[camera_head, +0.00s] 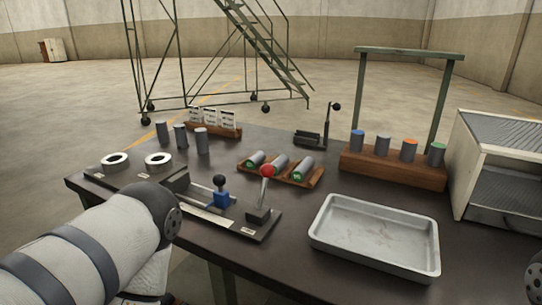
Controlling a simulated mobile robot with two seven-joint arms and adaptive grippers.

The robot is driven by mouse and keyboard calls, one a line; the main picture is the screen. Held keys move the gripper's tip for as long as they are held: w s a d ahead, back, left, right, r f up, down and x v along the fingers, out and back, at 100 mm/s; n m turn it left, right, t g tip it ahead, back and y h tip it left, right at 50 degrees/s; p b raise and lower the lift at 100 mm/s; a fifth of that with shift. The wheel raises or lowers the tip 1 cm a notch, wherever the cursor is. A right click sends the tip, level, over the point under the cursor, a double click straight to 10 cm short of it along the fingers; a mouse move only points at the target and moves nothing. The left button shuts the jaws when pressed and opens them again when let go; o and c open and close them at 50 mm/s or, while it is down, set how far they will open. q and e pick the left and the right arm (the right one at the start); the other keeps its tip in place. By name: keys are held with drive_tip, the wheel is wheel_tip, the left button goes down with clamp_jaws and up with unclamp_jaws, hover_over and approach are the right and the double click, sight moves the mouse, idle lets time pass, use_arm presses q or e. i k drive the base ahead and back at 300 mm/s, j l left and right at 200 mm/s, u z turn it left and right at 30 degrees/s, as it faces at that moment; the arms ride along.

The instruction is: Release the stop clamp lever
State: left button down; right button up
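A lever with a red ball knob (267,171) rises from a dark block (258,214) at the right end of a dark base plate (240,231) on the table. Left of it on the plate is a blue block (221,200) with a black ball knob (220,180). At the back, a small black fixture (311,139) carries an upright lever with a black ball (336,106). I cannot tell by label which is the stop clamp lever. My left arm comes in at lower left, its gripper not visible. Only a bit of my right arm shows at the right edge.
A metal tray (428,268) lies front right on the dark table (290,255). A wooden rack (392,170) holds several colour-topped cylinders, and a smaller wooden tray (246,174) holds three. Two white rings (158,160), grey cylinders (181,136) and a grey furnace-like box (470,150) stand around.

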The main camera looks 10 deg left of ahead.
sight(266, 171)
drive_tip(key=i+j+z, duration=0.1)
drive_tip(key=j+z, duration=0.65)
drive_tip(key=j, duration=0.25)
drive_tip(key=k+z, duration=0.4)
drive_tip(key=i+j+u, duration=0.2)
drive_tip(key=i+j, duration=0.1)
drive_tip(key=i, duration=0.05)
